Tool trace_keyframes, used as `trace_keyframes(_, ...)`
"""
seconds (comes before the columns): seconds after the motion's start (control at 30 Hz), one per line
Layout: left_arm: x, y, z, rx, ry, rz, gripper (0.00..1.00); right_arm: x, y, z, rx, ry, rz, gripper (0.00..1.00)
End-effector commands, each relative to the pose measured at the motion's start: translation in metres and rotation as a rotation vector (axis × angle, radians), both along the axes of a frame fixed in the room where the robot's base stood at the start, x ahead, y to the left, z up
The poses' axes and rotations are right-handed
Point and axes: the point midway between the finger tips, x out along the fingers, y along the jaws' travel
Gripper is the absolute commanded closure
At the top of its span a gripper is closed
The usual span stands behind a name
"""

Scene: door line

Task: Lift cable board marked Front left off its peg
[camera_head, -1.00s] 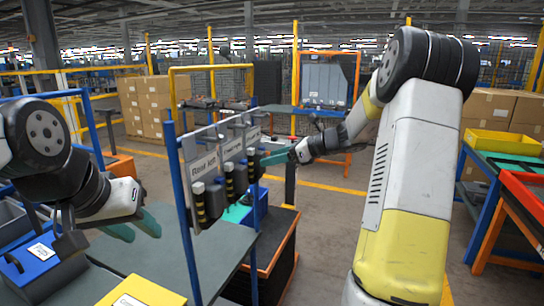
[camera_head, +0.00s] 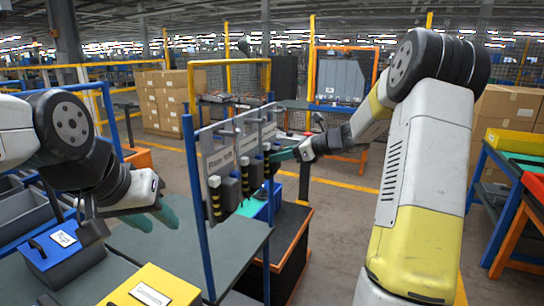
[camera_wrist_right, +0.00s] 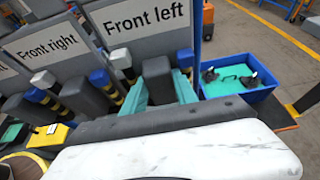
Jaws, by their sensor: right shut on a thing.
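The cable board marked Front left (camera_wrist_right: 150,22) is a light panel with a black-lettered label, at the top middle of the right wrist view. A dark grey block (camera_wrist_right: 157,78) stands out at its lower part, with a teal finger on either side. My right gripper (camera_head: 282,156) is shut on this block at the far end of the row of boards; in the right wrist view its teal fingers (camera_wrist_right: 162,90) show. Whether the board is clear of its peg I cannot tell. My left gripper (camera_head: 151,217) is open and empty, its teal fingers apart above the grey bench.
The board marked Front right (camera_wrist_right: 50,48) hangs beside it, with striped posts and dark blocks around. The rack has blue posts (camera_head: 193,190). A blue bin (camera_wrist_right: 232,92) with black parts stands just right of the board. A yellow box (camera_head: 150,288) and blue box (camera_head: 62,255) stand at front left.

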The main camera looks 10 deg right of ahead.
Motion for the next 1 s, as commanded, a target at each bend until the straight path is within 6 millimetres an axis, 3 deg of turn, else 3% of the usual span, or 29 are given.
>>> trace_keyframes(1.0, 0.000, 0.000, 0.000, 0.000, 0.000, 0.000, 0.64, 0.000, 0.000, 0.022, 0.000, -0.001, 0.000, 1.00)
